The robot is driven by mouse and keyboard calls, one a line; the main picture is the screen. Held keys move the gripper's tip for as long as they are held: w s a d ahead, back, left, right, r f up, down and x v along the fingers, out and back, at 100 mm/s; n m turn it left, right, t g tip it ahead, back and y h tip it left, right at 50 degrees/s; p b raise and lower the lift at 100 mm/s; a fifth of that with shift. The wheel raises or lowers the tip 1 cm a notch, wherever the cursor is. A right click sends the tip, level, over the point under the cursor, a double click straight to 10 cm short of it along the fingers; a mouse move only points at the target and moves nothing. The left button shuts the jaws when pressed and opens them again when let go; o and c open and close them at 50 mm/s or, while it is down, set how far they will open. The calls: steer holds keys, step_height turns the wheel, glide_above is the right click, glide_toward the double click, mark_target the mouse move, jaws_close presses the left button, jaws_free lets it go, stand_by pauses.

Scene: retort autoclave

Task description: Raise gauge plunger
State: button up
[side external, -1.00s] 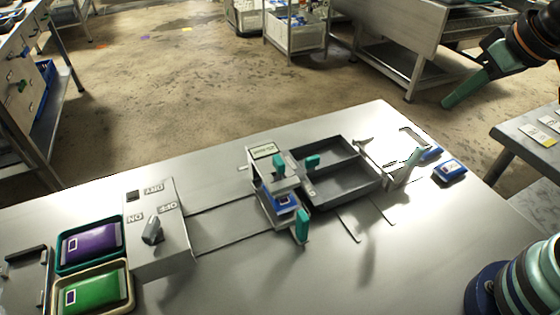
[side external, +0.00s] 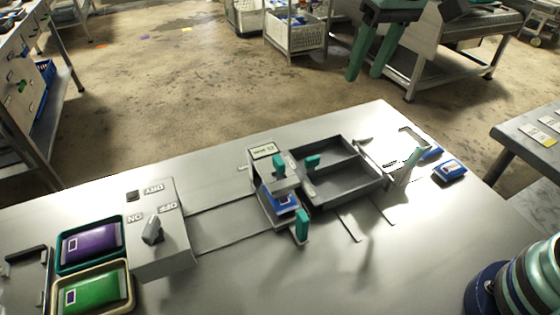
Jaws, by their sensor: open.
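The gauge fixture (side external: 265,182) stands near the middle of the steel table and has a small text panel (side external: 264,151) on top. A teal knob (side external: 279,163) sits on its upper plate, which looks like the plunger's handle. A blue pouch (side external: 281,201) lies under this plate, partly hidden by it. Whether the plate touches the pouch is unclear. Another teal handle (side external: 302,226) is at the front of the fixture. My gripper (side external: 366,74) is open and empty, its green fingers pointing down, high above and apart from the fixture.
A grey tray (side external: 376,181) with two compartments and a teal knob (side external: 312,162) adjoins the fixture on the right. A box with a dial (side external: 151,230) stands left, beside trays holding purple (side external: 90,243) and green (side external: 95,290) pouches. The front middle of the table is clear.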

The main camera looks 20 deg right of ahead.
mark_target(279, 159)
steer(key=w+a+f+g, duration=0.1)
steer(key=w+a+f, duration=0.15)
steer(key=a, duration=0.45)
steer(key=w+a+f+g, duration=0.1)
steer(key=a+f, duration=0.2)
steer(key=a, duration=0.4)
steer(key=shift+h, duration=0.4)
steer(key=f, duration=1.1)
steer(key=shift+s+f, duration=0.2)
steer(key=shift+f, duration=0.1)
jaws_close()
